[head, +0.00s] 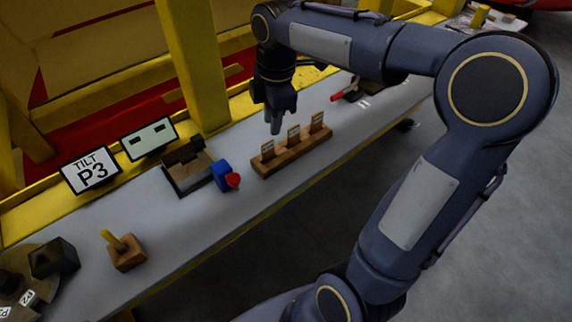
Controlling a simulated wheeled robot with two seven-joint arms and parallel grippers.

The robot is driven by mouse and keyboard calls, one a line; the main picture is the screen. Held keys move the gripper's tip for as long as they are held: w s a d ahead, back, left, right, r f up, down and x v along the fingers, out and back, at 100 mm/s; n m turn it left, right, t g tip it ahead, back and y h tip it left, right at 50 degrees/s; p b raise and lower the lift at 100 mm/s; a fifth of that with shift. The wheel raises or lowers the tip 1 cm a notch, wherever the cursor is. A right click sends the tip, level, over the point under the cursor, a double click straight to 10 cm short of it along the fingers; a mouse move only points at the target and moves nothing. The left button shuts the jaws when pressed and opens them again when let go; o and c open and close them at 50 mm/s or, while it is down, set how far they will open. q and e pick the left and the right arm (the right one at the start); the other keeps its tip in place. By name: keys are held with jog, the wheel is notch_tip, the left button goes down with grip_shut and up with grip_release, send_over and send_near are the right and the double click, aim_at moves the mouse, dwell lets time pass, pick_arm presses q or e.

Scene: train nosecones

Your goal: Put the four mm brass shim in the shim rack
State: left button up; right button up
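A long wooden block (291,157), which looks like the shim rack, lies on the grey bench. Three small upright pieces with pale faces stand along it: left (267,151), middle (293,136) and right (317,122). I cannot read their marks or tell whether they are shims or labels. My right gripper (275,126) points down just behind the rack, near its left and middle pieces. Its fingers look close together, but the gap and anything between them cannot be made out. I cannot pick out the four mm brass shim. My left gripper is not in view.
Left of the rack are a blue piece with a red end (226,178), a dark-and-wood fixture (188,168), a wooden block with a yellow peg (127,252) and a dark box (54,257). A "TILT P3" sign (91,171) and yellow frame (194,65) stand behind.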

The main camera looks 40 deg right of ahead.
jog(key=s+a+f+m+t+y, duration=0.1)
jog(key=s+a+f+m+t, duration=0.1)
jog(key=s+m, duration=0.6)
jog(key=s+a+f+m+t+y, duration=0.2)
jog(key=s+a+f+m, duration=0.1)
jog(key=s+m, duration=0.6)
jog(key=shift+s+a+f+t, duration=0.15)
jog(key=shift+s+a+t, duration=0.25)
jog(key=shift+s+a, duration=0.3)
